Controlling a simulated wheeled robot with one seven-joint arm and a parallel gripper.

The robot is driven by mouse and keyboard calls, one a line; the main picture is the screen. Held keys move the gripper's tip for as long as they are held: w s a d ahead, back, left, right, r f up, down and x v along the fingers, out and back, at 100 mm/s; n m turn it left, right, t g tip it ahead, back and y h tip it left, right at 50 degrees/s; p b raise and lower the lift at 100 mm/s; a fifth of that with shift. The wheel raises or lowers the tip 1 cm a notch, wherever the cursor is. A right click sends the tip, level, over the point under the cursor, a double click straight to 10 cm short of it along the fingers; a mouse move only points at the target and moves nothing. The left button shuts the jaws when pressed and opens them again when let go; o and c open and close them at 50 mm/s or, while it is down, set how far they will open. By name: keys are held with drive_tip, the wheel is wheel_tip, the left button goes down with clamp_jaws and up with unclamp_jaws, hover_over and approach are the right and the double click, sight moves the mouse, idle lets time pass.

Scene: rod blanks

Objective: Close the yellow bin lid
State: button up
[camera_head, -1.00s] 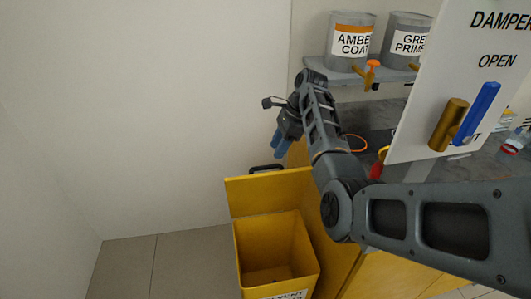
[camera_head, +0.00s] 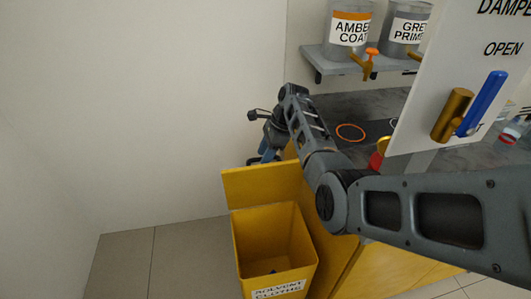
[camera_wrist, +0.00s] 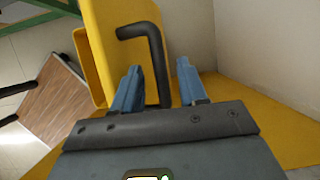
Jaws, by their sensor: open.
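The yellow bin (camera_head: 275,250) stands on the floor at the lower middle of the head view, its mouth open and its front labelled "SOLVENT CLOTHS". Its yellow lid (camera_head: 262,186) stands raised at the back of the bin. In the wrist view the lid (camera_wrist: 98,50) rises on the left, with its black bent handle (camera_wrist: 155,55) in front of my gripper. My gripper (camera_wrist: 157,75) is open, its two blue fingers on either side of the handle's lower part. In the head view my gripper (camera_head: 262,158) is behind the lid's top edge, partly hidden, and the handle is not clearly seen.
A white damper panel (camera_head: 450,100) with blue and gold handles stands at the right. A shelf (camera_head: 345,58) holds amber coat and grey primer containers. Orange rings (camera_head: 350,132) lie on the dark worktop. The floor (camera_head: 170,265) left of the bin is clear.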

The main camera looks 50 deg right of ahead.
clamp_jaws()
idle(0.3)
idle(0.4)
